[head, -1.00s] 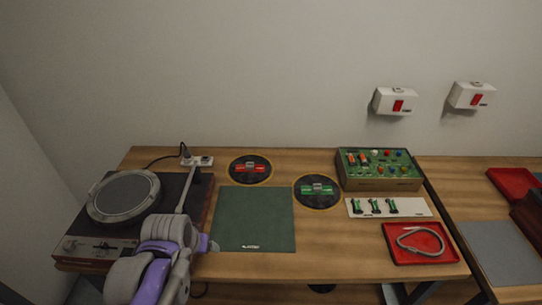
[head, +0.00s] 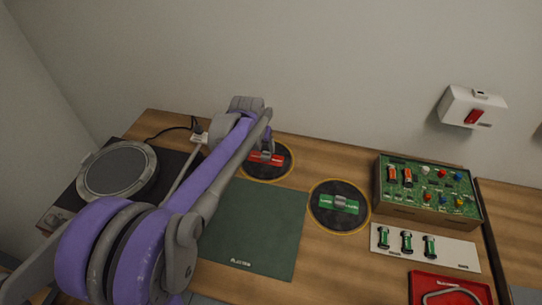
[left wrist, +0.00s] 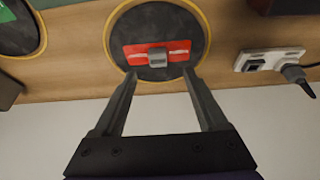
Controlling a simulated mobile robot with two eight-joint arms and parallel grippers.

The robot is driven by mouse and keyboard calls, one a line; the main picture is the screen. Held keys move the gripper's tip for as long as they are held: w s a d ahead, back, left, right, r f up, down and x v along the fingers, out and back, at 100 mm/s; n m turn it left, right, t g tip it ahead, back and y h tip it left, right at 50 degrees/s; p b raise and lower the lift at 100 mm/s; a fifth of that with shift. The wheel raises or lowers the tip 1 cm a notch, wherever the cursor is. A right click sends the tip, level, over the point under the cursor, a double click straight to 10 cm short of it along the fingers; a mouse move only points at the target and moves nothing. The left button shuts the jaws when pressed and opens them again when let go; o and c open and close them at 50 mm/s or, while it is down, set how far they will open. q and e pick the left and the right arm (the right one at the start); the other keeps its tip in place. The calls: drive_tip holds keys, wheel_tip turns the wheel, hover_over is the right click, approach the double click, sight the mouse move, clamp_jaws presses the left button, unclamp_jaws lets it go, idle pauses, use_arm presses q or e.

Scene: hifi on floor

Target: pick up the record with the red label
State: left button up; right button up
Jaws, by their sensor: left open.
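The record with the red label (head: 266,159) lies flat on the wooden table, a dark disc with a yellow rim and a grey clip-like piece at its middle. My left arm reaches over the table in the head view, and its gripper (head: 266,146) is above the back part of this record. In the left wrist view the red-label record (left wrist: 157,31) is at the top, and my open, empty left gripper (left wrist: 158,76) has its fingertips at either side of the red label's near edge. Contact cannot be told. The record with the green label (head: 339,206) lies to the right.
A turntable (head: 118,171) stands at left, a power strip (left wrist: 270,60) near the wall. A circuit box (head: 428,190), a white strip with green parts (head: 460,252) and a red tray (head: 418,286) are at right.

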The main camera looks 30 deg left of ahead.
sight(266, 155)
use_arm(q)
drive_tip(key=shift+x, duration=1.2)
drive_tip(key=x, duration=0.5)
drive_tip(key=shift+w+d+f, duration=0.15)
drive_tip(key=shift+w+f, duration=0.15)
drive_tip(key=shift+f, duration=0.05)
clamp_jaws()
